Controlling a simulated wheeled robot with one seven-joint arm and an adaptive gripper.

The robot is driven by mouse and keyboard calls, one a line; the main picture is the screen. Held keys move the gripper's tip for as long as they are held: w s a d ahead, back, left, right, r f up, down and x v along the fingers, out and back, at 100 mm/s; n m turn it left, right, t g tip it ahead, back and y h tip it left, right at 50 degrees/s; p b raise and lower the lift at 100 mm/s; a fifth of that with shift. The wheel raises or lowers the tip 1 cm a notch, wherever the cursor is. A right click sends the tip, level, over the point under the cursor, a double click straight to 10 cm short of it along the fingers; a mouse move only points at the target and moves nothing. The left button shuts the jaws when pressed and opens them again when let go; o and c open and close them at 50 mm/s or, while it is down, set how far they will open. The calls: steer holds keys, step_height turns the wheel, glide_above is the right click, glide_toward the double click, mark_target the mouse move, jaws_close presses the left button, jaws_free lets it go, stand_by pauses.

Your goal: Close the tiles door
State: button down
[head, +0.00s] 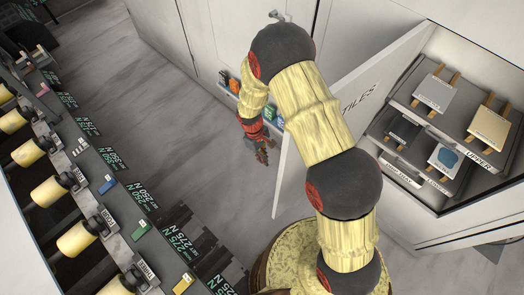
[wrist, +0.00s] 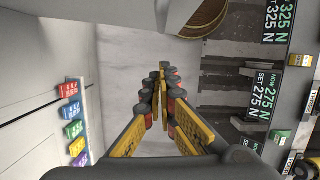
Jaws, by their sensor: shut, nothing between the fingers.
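The tiles door (head: 385,65) is a white panel lettered "TILES" in the head view. It stands swung open at the left side of a cabinet (head: 437,192), whose inside shows. My arm crosses in front of the door and hides part of it. My gripper (head: 262,158) is shut and empty, pointing down, left of the door's free edge and apart from it in the picture. In the wrist view the fingers of my gripper (wrist: 165,70) meet at the tips with nothing between them. I cannot make out the door for certain in the wrist view.
The cabinet has trays marked upper and lower, bearing sample tiles (head: 492,128). A long bench (head: 110,190) with yellow rollers and force labels runs along the left. Coloured tags (wrist: 72,115) hang on a pale wall. Grey floor (head: 170,130) lies clear between.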

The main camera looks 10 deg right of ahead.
steer(key=s+d+f+p, duration=0.2)
steer(key=s+d, duration=0.1)
steer(key=shift+s+f, duration=0.1)
steer(key=shift+s, duration=0.05)
steer(key=shift+s, duration=0.1)
stand_by(0.4)
